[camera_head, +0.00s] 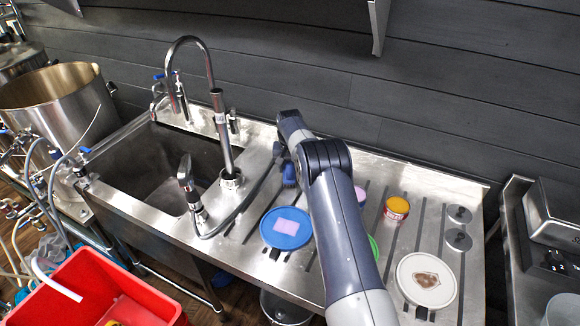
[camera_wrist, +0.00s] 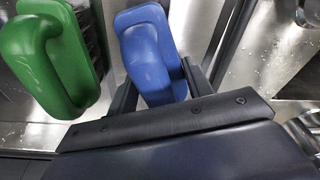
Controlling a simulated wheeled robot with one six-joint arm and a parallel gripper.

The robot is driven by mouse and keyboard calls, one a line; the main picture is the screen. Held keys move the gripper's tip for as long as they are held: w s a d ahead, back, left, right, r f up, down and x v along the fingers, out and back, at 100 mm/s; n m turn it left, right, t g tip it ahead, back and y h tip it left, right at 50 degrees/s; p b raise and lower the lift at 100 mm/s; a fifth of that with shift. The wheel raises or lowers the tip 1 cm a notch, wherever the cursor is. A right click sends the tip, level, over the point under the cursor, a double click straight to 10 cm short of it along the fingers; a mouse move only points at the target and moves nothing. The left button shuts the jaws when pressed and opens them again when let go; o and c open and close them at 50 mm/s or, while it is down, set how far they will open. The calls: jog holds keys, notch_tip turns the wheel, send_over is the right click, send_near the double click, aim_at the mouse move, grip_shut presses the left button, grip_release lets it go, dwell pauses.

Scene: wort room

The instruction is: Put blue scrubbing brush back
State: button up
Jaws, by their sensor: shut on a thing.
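The blue scrubbing brush (camera_wrist: 150,55) is between the fingers of my gripper (camera_wrist: 158,92) in the wrist view, and the gripper is shut on it. In the head view a bit of the blue brush (camera_head: 289,174) shows beside my arm, over the drainboard just right of the faucet. My arm hides most of the fingers there. A green brush (camera_wrist: 48,60) of similar shape is close on the left in the wrist view, apart from the blue one. What lies directly under the blue brush is hidden.
The sink basin (camera_head: 165,170) and tall faucet (camera_head: 222,130) stand left of my arm. A blue lid (camera_head: 272,240) with a pink sponge (camera_head: 286,226), a white plate (camera_head: 415,296), a yellow-red tin (camera_head: 396,209) and grey discs (camera_head: 459,240) occupy the drainboard. A red crate (camera_head: 95,285) is in front.

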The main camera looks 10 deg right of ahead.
jog(key=shift+f, duration=0.15)
jog(key=o, duration=1)
jog(key=shift+o, duration=0.2)
jog(key=r, duration=0.4)
jog(key=s+r+b, duration=0.1)
jog(key=r, duration=0.7)
jog(key=shift+s+a+r+b, duration=0.1)
jog(key=shift+s+a+b, duration=0.1)
jog(key=shift+s+b, duration=0.2)
